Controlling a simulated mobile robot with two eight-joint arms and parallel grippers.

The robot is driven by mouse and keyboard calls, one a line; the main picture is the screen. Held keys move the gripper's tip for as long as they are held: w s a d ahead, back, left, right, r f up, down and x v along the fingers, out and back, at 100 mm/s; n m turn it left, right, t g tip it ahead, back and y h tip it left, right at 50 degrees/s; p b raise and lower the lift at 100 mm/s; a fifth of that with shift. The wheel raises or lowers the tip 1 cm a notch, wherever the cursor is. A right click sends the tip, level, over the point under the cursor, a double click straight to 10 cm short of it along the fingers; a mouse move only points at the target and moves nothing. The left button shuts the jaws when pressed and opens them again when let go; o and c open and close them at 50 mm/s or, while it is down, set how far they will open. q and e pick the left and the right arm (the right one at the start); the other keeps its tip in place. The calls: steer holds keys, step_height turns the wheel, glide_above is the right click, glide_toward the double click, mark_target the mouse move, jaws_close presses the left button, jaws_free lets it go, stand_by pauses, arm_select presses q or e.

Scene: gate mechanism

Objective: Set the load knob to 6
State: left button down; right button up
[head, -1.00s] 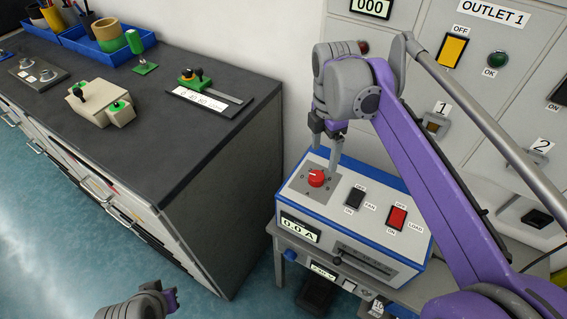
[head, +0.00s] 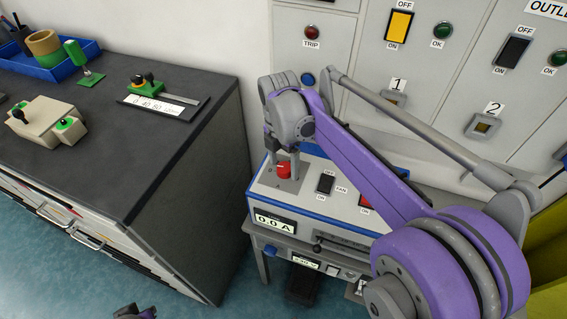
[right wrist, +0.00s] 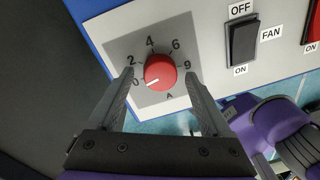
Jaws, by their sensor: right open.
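The red load knob (head: 284,170) sits on the top panel of the blue-edged grey box (head: 340,211). In the right wrist view the knob (right wrist: 160,72) is ringed by the marks 0, 2, 4, 6 and 9, with an A below. Its white pointer line is at 0. The box's display (head: 274,222) reads 0.0 A. My right gripper (head: 284,163) is over the knob. In the right wrist view its open fingers (right wrist: 161,78) stand either side of the knob, with a small gap visible on each side. My left gripper's fingers are not visible.
Right of the knob are the black FAN switch (head: 325,184) and a red switch (head: 366,203), partly hidden by my right arm. A dark-topped cabinet (head: 190,130) stands to the left. A grey wall panel (head: 345,50) with switches and lamps rises behind.

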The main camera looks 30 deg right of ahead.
jaws_close()
stand_by(0.5)
